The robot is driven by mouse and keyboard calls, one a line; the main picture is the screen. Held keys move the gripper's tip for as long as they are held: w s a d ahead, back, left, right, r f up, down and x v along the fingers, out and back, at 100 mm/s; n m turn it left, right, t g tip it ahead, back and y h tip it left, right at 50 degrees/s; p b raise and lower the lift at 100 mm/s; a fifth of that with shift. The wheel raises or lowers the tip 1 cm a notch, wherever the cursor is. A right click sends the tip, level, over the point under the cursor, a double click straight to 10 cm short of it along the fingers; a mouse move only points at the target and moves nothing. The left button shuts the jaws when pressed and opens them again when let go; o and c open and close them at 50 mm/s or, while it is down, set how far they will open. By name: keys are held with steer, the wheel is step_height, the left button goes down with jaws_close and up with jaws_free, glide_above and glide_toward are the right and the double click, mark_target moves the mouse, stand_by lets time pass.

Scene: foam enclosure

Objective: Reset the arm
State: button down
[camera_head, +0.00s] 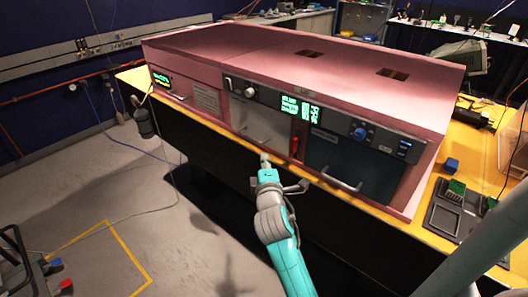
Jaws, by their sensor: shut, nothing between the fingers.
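My arm (284,248) is teal and grey and reaches up from the bottom of the head view. My gripper (265,160) is at its far end, shut and empty. It is in front of the pink foam enclosure (215,45), near the bench's front edge. Whether it touches the enclosure front cannot be told. The enclosure front carries a grey panel (255,122), a dark door (345,163) with a silver handle (341,183), and green displays (299,108).
The yellow-topped bench (430,238) has a black front. A black device (455,210) and a blue block (451,166) lie at its right. A dark bottle (145,122) hangs at the bench's left end.

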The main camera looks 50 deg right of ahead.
steer(key=shift+s+a, duration=0.4)
steer(key=s+a+f+m+t+y, duration=0.1)
steer(key=s+a+f+y, duration=0.3)
steer(key=s+a+f, duration=0.4)
steer(key=s+a+f+m+t+y, duration=0.1)
steer(key=s+a+f+y, duration=0.3)
steer(key=s+a+f, duration=0.5)
steer(key=s+a+r+m+y, duration=0.2)
steer(key=s+a, duration=0.3)
steer(key=s, duration=0.5)
steer(key=s+a+r+m+y, duration=0.2)
steer(key=s+a+m, duration=0.3)
steer(key=s, duration=0.5)
steer(key=shift+s+a, duration=0.15)
steer(key=shift+a, duration=0.1)
